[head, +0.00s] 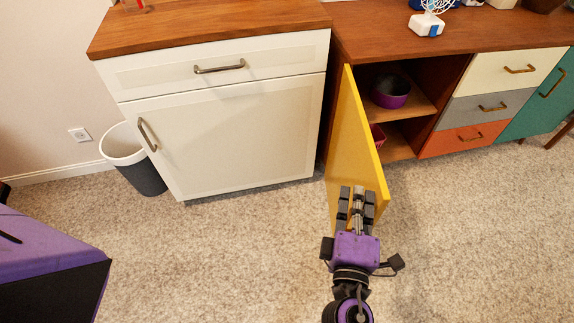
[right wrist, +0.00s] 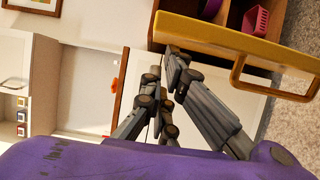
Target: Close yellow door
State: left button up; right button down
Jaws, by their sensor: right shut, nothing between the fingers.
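The yellow door (head: 352,135) stands open, swung out toward me from the wooden cabinet (head: 420,95). Its broad outer face shows in the head view. My right gripper (head: 357,192) is shut and empty, in front of the lower part of this face near its free edge. In the right wrist view the door (right wrist: 215,38) runs across the top, with its handle (right wrist: 250,85) on the side facing the gripper. The fingertips (right wrist: 163,75) are close to the door; whether they touch it I cannot tell. My left gripper is out of view.
A white cabinet (head: 225,130) stands left of the open door, with a wastebasket (head: 136,160) beside it. A purple bowl (head: 390,92) sits on the open cabinet's shelf, with a pink basket (head: 378,136) below. Coloured drawers (head: 480,107) are to the right. Carpet (head: 460,220) right of the door is clear.

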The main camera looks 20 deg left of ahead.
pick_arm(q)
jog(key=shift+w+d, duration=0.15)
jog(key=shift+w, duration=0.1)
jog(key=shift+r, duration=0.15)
